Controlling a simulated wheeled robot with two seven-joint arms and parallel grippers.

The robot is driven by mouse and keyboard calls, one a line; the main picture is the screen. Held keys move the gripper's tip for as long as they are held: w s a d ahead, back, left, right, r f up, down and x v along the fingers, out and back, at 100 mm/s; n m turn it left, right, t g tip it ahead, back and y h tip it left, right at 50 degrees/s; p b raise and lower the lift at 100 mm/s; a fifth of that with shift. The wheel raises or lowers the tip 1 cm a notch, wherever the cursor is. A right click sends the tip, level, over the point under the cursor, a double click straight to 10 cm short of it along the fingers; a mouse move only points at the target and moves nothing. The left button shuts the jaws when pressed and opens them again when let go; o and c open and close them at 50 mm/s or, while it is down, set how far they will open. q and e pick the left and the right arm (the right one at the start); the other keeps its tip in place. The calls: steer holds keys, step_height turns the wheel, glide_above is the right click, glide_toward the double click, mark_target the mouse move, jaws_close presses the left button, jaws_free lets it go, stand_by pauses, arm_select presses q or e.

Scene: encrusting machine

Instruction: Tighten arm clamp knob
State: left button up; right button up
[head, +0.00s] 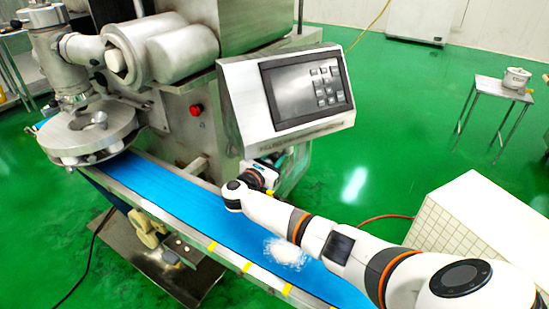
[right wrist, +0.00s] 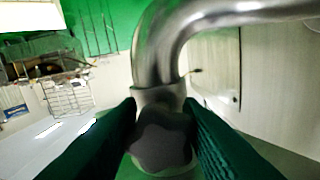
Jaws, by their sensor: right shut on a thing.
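The arm clamp knob is a dark grey, lobed knob (right wrist: 162,145) in the right wrist view, at the collar (right wrist: 158,97) of a bent, shiny metal tube (right wrist: 160,45). My right gripper (right wrist: 161,105) has one dark green finger on each side of the knob and is shut on it. In the head view my right gripper (head: 268,174) is below the control panel (head: 300,95), beside the machine body. The knob cannot be made out in that view. My left gripper is not in view.
A blue conveyor belt (head: 185,197) runs under my right arm, with a white patch (head: 287,252) on it. A red button (head: 196,110) sits on the machine body. A white tiled block (head: 455,225) stands at right. Green floor is open behind.

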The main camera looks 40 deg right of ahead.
steer(key=shift+f+m, duration=0.1)
steer(key=shift+m, duration=0.5)
steer(key=o, duration=1)
steer(key=shift+a, duration=0.1)
steer(key=v, duration=1.2)
steer(key=shift+b, duration=0.4)
